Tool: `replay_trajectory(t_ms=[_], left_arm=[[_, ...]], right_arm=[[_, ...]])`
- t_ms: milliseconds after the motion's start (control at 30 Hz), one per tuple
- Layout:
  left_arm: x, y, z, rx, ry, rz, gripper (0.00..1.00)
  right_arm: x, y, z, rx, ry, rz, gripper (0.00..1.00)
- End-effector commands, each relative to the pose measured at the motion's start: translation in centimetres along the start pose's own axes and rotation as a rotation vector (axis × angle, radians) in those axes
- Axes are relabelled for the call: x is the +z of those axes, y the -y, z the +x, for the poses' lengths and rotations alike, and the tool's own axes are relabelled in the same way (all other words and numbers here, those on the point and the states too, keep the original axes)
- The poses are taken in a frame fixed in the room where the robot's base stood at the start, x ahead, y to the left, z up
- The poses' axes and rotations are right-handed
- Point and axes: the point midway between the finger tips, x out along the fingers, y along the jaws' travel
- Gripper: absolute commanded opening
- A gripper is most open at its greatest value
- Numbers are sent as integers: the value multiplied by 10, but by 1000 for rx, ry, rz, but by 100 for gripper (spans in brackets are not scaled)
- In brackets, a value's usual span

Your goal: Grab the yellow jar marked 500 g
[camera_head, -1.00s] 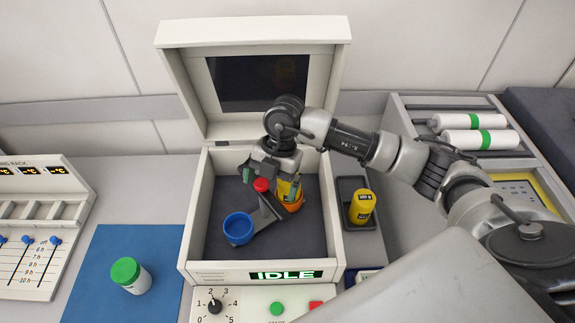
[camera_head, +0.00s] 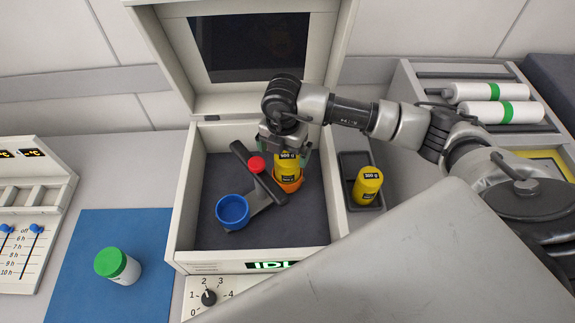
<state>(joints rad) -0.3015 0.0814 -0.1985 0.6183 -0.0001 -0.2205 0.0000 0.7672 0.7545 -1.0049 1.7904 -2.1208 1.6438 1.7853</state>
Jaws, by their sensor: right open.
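A yellow jar (camera_head: 288,166) with a dark label stands in an orange cup (camera_head: 290,184) inside the open box; its marking is small and looks like 500 g. My right gripper (camera_head: 285,146) is open, pointing down right over this jar, with its fingers at the jar's top; I cannot tell whether they touch it. A second yellow jar (camera_head: 367,187), whose marking looks like 300 g, stands in a dark tray to the right of the box. My left gripper is not in view.
The box (camera_head: 184,205) holds a tilted dark bar with a red knob (camera_head: 256,164) and a blue cup (camera_head: 232,211). Its raised lid (camera_head: 334,50) stands behind my arm. A green-capped jar (camera_head: 118,266) stands on a blue mat (camera_head: 75,295). White cylinders (camera_head: 500,111) lie at right.

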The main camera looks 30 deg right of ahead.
Motion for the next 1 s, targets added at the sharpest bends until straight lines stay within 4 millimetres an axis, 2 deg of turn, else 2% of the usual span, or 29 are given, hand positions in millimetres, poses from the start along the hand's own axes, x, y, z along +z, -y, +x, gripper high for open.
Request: replay_trajectory(t_ms=[133,267,400,700,1000], left_arm=[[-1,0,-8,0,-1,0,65],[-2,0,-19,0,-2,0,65],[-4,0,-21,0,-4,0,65],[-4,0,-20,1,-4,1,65],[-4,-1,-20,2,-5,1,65]], right_arm=[[2,3,11,-3,-1,1,100],[5,8,30,-3,-1,1,100],[5,7,49,-1,-1,0,100],[5,7,54,2,0,-1,98],[5,7,54,2,0,-1,52]])
